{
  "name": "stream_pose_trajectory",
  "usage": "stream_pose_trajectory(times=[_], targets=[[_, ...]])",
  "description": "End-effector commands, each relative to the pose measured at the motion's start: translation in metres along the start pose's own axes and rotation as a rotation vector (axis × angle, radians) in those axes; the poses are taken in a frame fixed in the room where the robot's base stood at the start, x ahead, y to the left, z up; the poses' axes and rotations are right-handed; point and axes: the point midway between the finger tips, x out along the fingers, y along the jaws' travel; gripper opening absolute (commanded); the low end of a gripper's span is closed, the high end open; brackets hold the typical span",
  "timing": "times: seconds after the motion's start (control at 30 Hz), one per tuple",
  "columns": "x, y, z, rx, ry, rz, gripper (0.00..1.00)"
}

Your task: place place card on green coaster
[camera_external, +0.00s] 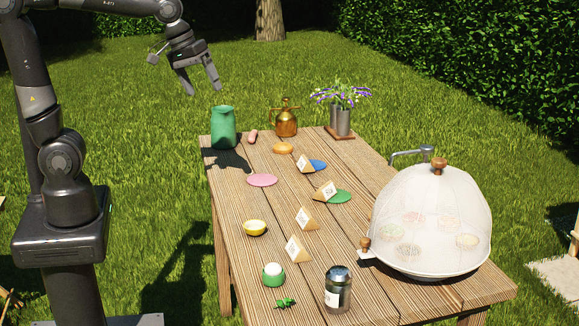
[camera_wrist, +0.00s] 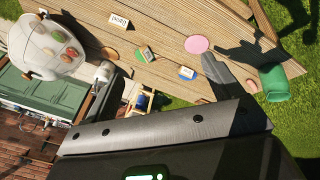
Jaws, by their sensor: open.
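The green coaster (camera_external: 342,196) lies on the right middle of the table; part of it also shows in the wrist view (camera_wrist: 141,57). A wooden, wedge-shaped place card (camera_external: 326,190) with a white face stands at its left edge and hides part of it. I cannot tell whether this card rests on the coaster or beside it. Other place cards stand by the blue coaster (camera_external: 319,165) and nearer the front, one (camera_external: 306,218) behind another (camera_external: 298,248). My gripper (camera_external: 204,90) is open and empty, high above the table's far left end.
A green pitcher (camera_external: 223,127), copper sprayer (camera_external: 286,120) and flower pots (camera_external: 341,120) stand at the far end. Pink (camera_external: 262,180) and orange (camera_external: 283,148) coasters lie nearby. A mesh dome (camera_external: 430,225) covers the right front.

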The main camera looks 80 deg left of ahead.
Motion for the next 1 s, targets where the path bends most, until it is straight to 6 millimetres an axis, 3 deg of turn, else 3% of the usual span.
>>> stream_pose_trajectory(times=[0.2, 0.4, 0.6, 0.93, 1.0], targets=[[-0.019, -0.048, 0.059, 0.363, 0.063, 0.021, 0.85], [-0.019, -0.079, 0.095, 0.613, 0.107, 0.021, 0.85], [-0.017, -0.091, 0.108, 0.71, 0.121, 0.017, 0.85], [-0.017, -0.091, 0.108, 0.714, 0.122, 0.017, 0.85], [-0.017, -0.09, 0.107, 0.715, 0.121, 0.017, 0.9]])
